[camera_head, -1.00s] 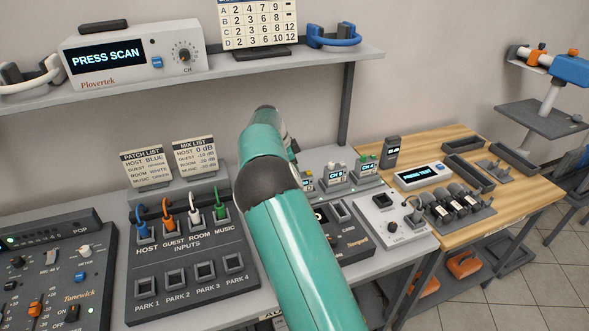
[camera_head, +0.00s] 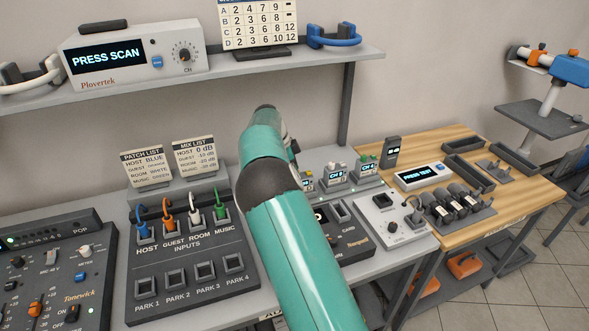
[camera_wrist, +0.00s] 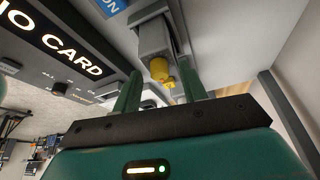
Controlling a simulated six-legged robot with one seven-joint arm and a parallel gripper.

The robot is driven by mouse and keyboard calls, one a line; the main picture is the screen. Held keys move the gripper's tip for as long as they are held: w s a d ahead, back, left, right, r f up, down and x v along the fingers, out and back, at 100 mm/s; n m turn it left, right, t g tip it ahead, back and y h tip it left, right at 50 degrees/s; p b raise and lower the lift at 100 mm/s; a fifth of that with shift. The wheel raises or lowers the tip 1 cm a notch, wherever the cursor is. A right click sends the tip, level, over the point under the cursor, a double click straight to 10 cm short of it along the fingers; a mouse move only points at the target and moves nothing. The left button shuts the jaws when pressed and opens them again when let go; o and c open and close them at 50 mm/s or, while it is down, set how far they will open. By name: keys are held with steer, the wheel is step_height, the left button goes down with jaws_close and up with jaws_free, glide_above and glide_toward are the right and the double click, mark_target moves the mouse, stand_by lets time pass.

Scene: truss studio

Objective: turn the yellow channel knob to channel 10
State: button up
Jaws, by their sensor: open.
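In the wrist view, a yellow knob (camera_wrist: 160,70) sticks out from a grey device (camera_wrist: 153,40). A smaller yellow piece shows just beside it. My gripper (camera_wrist: 159,82) is open, with one green finger on each side of the knob in this view. I cannot tell whether either finger touches it. The channel number set is not readable here. In the head view my arm hides the gripper, and a pack with a bit of yellow (camera_head: 309,175) is partly covered by the arm.
Beside the yellow one stand a white pack (camera_head: 336,174) and a green-topped pack (camera_head: 366,170). The shelf (camera_head: 240,70) with a scanner (camera_head: 134,54) hangs above.

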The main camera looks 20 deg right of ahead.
steer(key=shift+r, duration=0.1)
steer(key=v, duration=1.3)
steer(key=shift+r, duration=0.3)
steer(key=shift+a, duration=0.1)
